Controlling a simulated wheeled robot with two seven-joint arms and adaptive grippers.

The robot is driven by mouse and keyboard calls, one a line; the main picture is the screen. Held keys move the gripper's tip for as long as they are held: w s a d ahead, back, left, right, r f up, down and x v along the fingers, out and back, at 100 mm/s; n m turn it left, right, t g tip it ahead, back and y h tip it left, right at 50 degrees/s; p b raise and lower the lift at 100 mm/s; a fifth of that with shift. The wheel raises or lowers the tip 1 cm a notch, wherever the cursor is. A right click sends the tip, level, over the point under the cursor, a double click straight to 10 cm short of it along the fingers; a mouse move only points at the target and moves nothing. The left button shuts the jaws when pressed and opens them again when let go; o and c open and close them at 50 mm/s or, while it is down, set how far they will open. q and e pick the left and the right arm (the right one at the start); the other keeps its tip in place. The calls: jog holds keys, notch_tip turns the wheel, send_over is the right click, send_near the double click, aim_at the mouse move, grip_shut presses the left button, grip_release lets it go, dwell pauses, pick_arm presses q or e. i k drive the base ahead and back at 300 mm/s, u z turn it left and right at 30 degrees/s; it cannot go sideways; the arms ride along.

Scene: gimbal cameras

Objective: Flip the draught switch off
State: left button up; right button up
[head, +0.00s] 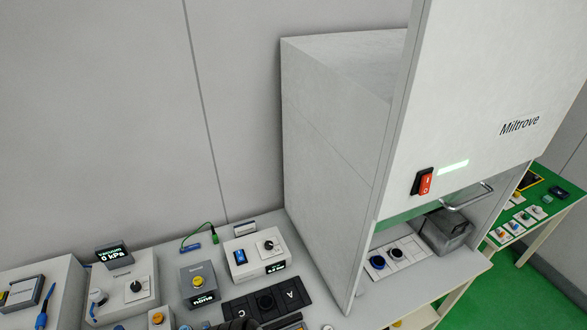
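A red rocker switch (424,183) in a black housing is on the front panel of a tall pale cabinet (478,108) marked "Miltrove". No label naming it as the draught switch is readable. A pale green lit bar (453,167) is just right of it. The rocker's exact tilt is too small to tell.
A grey bench (222,238) left of the cabinet holds several instruments, including a white box with a blue rocker (240,256) and a vacuum display (112,254). A handle (467,198) sticks out below the panel. A green-topped table (555,212) stands at right.

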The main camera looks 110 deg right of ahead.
aim_at(427, 179)
jog(key=z, duration=4.5)
jog(key=k, duration=0.65)
jog(key=z, duration=0.1)
jog(key=i, duration=1.05)
jog(key=u, duration=0.55)
